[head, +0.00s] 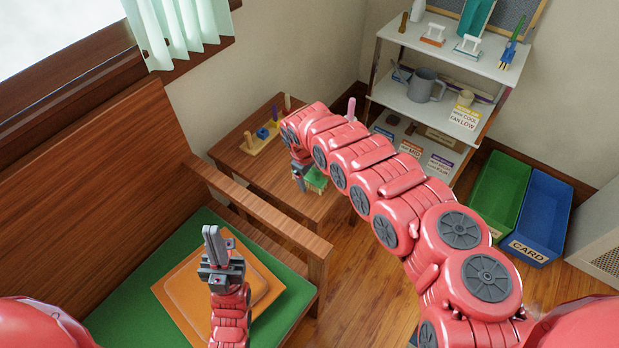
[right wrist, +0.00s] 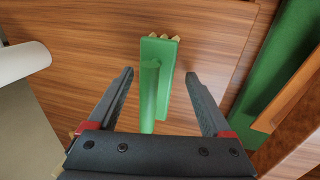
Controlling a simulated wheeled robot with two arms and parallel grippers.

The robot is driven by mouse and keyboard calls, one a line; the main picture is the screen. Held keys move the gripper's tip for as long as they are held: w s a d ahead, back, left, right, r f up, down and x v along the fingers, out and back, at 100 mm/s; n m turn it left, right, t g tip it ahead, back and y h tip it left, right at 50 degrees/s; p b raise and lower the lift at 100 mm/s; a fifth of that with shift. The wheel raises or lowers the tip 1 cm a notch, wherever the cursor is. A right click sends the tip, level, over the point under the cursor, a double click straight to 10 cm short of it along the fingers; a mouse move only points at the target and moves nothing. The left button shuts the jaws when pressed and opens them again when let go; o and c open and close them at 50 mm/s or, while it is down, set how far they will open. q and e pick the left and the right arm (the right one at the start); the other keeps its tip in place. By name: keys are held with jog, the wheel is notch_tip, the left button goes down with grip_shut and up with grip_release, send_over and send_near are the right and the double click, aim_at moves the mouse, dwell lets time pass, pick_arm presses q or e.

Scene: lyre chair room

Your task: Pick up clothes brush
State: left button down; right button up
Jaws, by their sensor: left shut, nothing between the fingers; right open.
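The clothes brush is a green block with a raised green grip and pale bristle tips at its far end; in the right wrist view the brush (right wrist: 167,52) lies on the wooden table. In the head view the brush (head: 317,181) shows partly, beside my right gripper (head: 299,182), which hides some of it. My right gripper (right wrist: 159,76) is open, with its fingers on either side of the brush in the picture. Whether they touch it I cannot tell. My left gripper (head: 213,245) is shut and empty above the orange cushion (head: 183,290).
The small wooden table (head: 232,147) also bears a peg toy (head: 262,137). A wooden bench armrest (head: 262,210) stands close to the table. Green (head: 499,189) and blue (head: 545,213) bins are at right.

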jog(key=shift+w+d+f, duration=0.1)
jog(key=shift+f, duration=0.35)
grip_shut()
jog(key=shift+r, duration=0.1)
notch_tip(320, 180, up, 10)
jog(key=shift+f+p, duration=0.1)
jog(key=shift+p, duration=0.25)
dwell(0.3)
